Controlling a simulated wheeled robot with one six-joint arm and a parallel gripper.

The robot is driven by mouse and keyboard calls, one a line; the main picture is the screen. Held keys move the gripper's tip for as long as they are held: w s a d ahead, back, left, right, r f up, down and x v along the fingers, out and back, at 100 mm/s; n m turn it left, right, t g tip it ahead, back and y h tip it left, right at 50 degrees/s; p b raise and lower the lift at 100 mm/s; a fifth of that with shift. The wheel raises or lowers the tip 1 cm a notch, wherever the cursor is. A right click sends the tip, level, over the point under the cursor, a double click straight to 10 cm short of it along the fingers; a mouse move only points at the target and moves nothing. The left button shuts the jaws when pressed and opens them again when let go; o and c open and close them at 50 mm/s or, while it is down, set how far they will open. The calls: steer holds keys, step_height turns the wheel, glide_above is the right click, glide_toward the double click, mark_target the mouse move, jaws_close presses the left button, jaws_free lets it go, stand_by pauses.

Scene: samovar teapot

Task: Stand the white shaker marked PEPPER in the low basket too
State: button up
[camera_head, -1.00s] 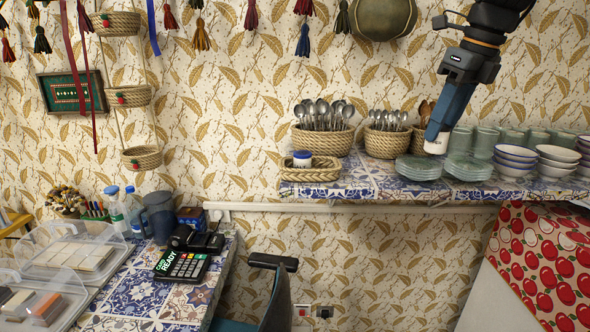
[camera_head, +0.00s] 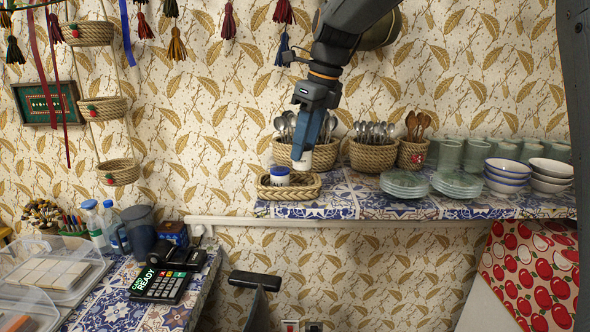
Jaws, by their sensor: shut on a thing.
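My gripper (camera_head: 307,146) points down and is shut on a white shaker (camera_head: 302,162). Only the shaker's lower part shows below the fingers, and its marking cannot be read. It looks upright or slightly tilted. The low woven basket (camera_head: 305,192) sits at the left end of the tiled shelf. A white jar with a blue lid (camera_head: 279,176) stands in the basket's left part. The held shaker appears over the basket's right part, to the right of the jar. I cannot tell whether it touches the basket.
Behind the gripper stand taller baskets of spoons (camera_head: 373,154) and a basket of wooden spoons (camera_head: 412,154). Glass plates (camera_head: 405,184), bowls (camera_head: 507,170) and green cups (camera_head: 478,153) fill the shelf (camera_head: 350,203) to the right. A card reader (camera_head: 160,284) lies on the lower counter.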

mark_target(303, 167)
steer(key=shift+s+d+p+x, duration=0.1)
steer(key=shift+d+p+x, duration=0.1)
steer(key=shift+x, duration=0.7)
steer(key=shift+s+d+p+x, duration=0.15)
steer(key=shift+p+x, duration=0.1)
steer(key=shift+x, duration=0.65)
steer(key=shift+s+d+p+x, duration=0.1)
steer(key=shift+p+x, duration=0.1)
steer(key=shift+x, duration=0.7)
steer(key=shift+f, duration=0.25)
steer(key=o, duration=0.9)
steer(key=b+v, duration=0.2)
steer(key=v, duration=1)
steer(key=shift+s+r, duration=0.1)
